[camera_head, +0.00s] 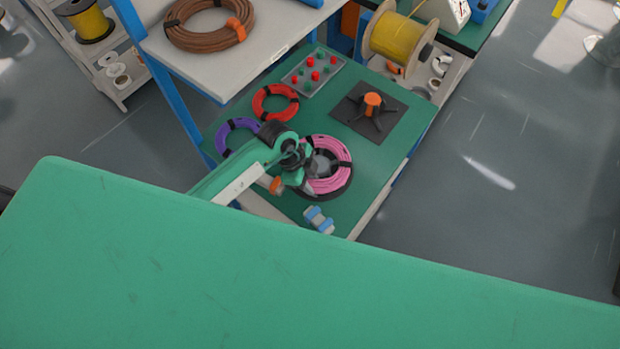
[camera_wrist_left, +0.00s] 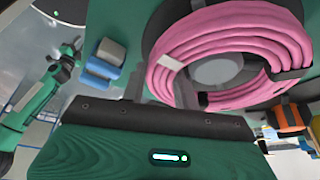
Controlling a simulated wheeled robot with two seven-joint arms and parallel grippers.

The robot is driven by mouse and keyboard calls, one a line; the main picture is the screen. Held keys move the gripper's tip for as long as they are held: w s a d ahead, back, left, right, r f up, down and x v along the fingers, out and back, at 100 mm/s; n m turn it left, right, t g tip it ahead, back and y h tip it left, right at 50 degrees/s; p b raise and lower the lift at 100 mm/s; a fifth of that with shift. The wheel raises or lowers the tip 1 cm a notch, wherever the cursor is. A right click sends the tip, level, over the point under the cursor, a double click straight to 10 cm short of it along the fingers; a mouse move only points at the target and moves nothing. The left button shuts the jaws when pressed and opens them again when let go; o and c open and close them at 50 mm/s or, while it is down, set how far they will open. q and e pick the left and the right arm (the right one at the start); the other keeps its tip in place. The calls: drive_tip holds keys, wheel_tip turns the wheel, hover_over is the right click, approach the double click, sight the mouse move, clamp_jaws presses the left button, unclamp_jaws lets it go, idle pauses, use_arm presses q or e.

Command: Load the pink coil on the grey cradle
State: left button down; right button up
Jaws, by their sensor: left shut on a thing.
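The pink coil (camera_head: 341,150) is over the grey cradle (camera_head: 341,196), a dark round base with a grey hub, on the green table. In the left wrist view the pink coil (camera_wrist_left: 183,48) rings the grey hub (camera_wrist_left: 218,70), and the dark disc of the cradle (camera_wrist_left: 152,32) shows past the coil's edge. Black ties bind the coil. My left gripper (camera_head: 308,164) is at the coil's left side, shut on it; its fingers (camera_wrist_left: 176,90) meet the coil's near edge. I cannot tell whether the coil's underside touches the disc.
A red coil (camera_head: 262,106) and a purple coil (camera_head: 222,138) lie to the left. A button panel (camera_head: 313,71), a black plate with an orange hub (camera_head: 372,104) and a blue-and-grey block (camera_head: 319,220) share the table. A brown coil (camera_head: 195,42) lies on the shelf above.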

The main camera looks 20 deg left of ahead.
use_arm(q)
drive_tip(key=shift+f, duration=0.45)
idle(0.7)
drive_tip(key=c, duration=1)
unclamp_jaws()
drive_tip(key=shift+o, duration=0.2)
wheel_tip(320, 180, up, 8)
drive_tip(key=p, duration=0.8)
drive_tip(key=shift+s+f, duration=0.1)
